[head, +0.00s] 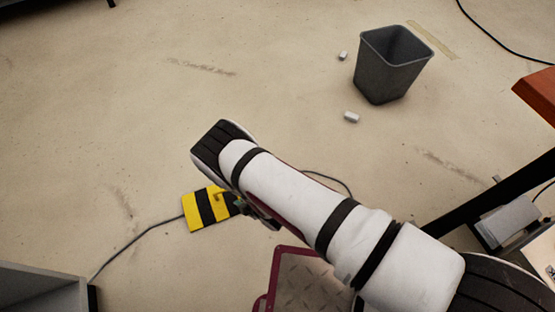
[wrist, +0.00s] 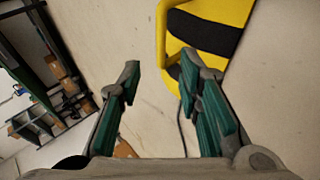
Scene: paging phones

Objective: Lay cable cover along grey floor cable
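The cable cover (head: 198,211), yellow with black stripes, lies on the floor in the head view. The grey cable (head: 138,238) meets its left end, and more cable shows to the right beyond my arm. My gripper (head: 258,212) is low at the cover's right end, mostly hidden by my arm.
A grey waste bin (head: 390,65) stands at upper right, with two small white pieces (head: 351,117) on the floor near it. A grey box-like edge (head: 45,290) is at lower left. Dark shelving (wrist: 40,115) shows at the wrist view's left.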

